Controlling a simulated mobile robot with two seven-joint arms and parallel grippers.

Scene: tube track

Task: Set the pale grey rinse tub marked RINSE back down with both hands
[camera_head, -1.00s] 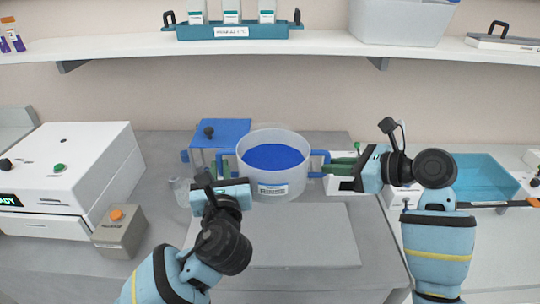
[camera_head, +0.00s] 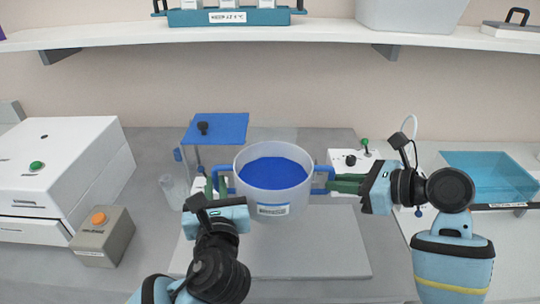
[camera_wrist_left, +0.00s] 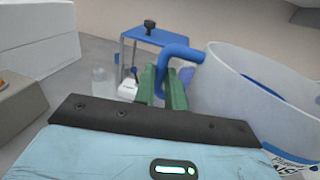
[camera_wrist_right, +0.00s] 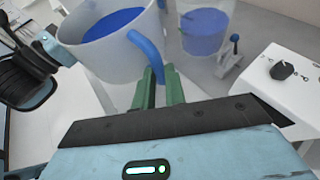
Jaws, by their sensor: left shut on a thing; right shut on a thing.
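The pale grey rinse tub (camera_head: 276,209) is upright with blue contents and a label on its front, unreadable here. It is over the rear part of the grey mat (camera_head: 310,255); I cannot tell whether its base touches. My left gripper (camera_head: 214,183) is shut on the tub's left blue handle, which shows clearly in the left wrist view (camera_wrist_left: 180,52). My right gripper (camera_head: 335,184) is shut on the right blue handle, seen between the green fingers in the right wrist view (camera_wrist_right: 146,50).
A blue-topped stand (camera_head: 222,128) and a clear beaker (camera_head: 174,190) are behind left. A grey box with an orange button (camera_head: 103,235) and a white machine (camera_head: 60,170) stand left. A teal tray (camera_head: 490,175) is at right. The mat's front is clear.

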